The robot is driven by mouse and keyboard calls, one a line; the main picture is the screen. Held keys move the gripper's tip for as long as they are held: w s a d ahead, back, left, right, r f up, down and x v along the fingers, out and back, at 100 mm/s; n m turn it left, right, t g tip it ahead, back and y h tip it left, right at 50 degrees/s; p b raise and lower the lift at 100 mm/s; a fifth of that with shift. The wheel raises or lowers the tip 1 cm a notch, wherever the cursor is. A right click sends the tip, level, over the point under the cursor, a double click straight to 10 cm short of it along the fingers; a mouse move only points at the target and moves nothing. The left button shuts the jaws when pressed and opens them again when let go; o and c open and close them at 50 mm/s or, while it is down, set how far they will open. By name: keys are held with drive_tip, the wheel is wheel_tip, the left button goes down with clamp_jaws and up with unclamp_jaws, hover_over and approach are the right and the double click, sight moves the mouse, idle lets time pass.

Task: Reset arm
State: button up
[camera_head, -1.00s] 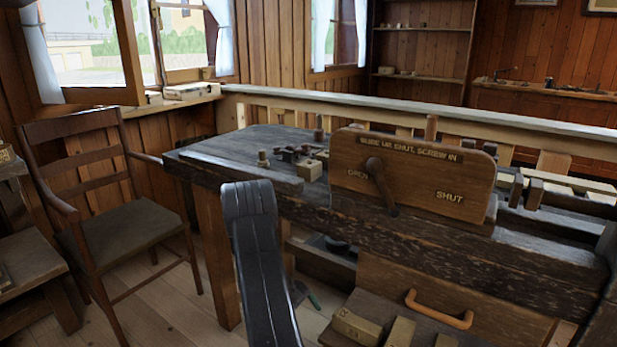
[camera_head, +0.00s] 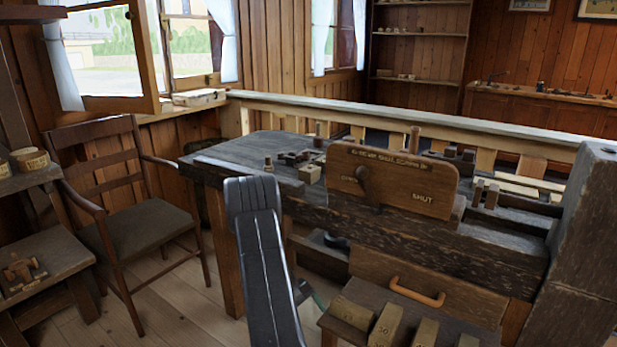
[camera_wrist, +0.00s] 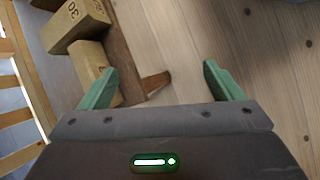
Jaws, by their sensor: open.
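In the wrist view my gripper (camera_wrist: 160,86) has its two green fingers spread wide apart, with nothing held between them. Below it are bare floorboards and the edge of a low wooden stand carrying numbered wooden blocks (camera_wrist: 76,22). In the head view my dark arm covers the lower middle of the picture, in front of the workbench. The gripper is mostly hidden behind it there; only a bit of green shows at its right side.
A heavy workbench (camera_head: 235,150) carries a wooden board with a lever (camera_head: 395,178), marked SHUT. An orange-handled drawer front (camera_head: 450,293) is beneath. The low stand's numbered blocks (camera_head: 388,326) are at the front. A chair (camera_head: 150,220) stands left. Floor between chair and bench is clear.

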wheel_tip(320, 180, up, 7)
drive_tip(key=s+m+p, duration=0.1)
drive_tip(key=p, duration=0.3)
drive_tip(key=shift+s+d+f+g+p, duration=0.2)
drive_tip(key=shift+g+p, duration=0.1)
drive_tip(key=shift+g, duration=0.1)
drive_tip(key=shift+s+r, duration=0.1)
